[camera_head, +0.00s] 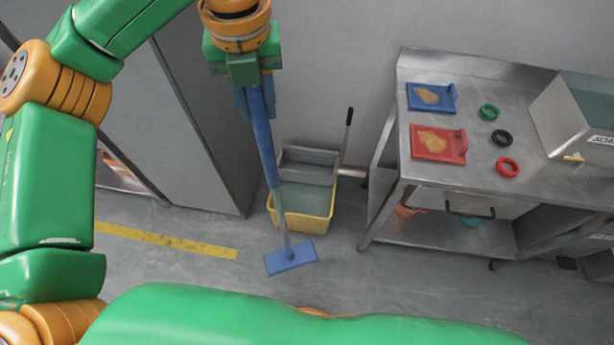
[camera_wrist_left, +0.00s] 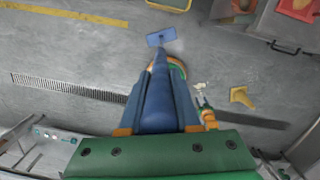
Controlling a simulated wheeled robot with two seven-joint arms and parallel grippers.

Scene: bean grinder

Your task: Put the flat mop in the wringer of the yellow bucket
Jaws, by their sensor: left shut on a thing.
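The flat mop has a blue handle (camera_head: 262,140) with a grey lower shaft and a flat blue head (camera_head: 291,258). My left gripper (camera_head: 254,95) is shut on the upper handle, and the mop hangs slightly tilted. The yellow bucket (camera_head: 303,222) stands on the floor behind the mop, with a grey wringer (camera_head: 308,158) at its back. The shaft crosses in front of the bucket's left part, and the head is in front of the bucket, near the floor; contact is unclear. The left wrist view shows the handle (camera_wrist_left: 158,105) between the fingers and the head (camera_wrist_left: 161,38) beyond.
A steel table (camera_head: 478,120) stands right of the bucket, holding blue and red boards, several rings and a metal box. A grey cabinet (camera_head: 205,110) is at the left. A thin lever (camera_head: 347,132) rises beside the wringer.

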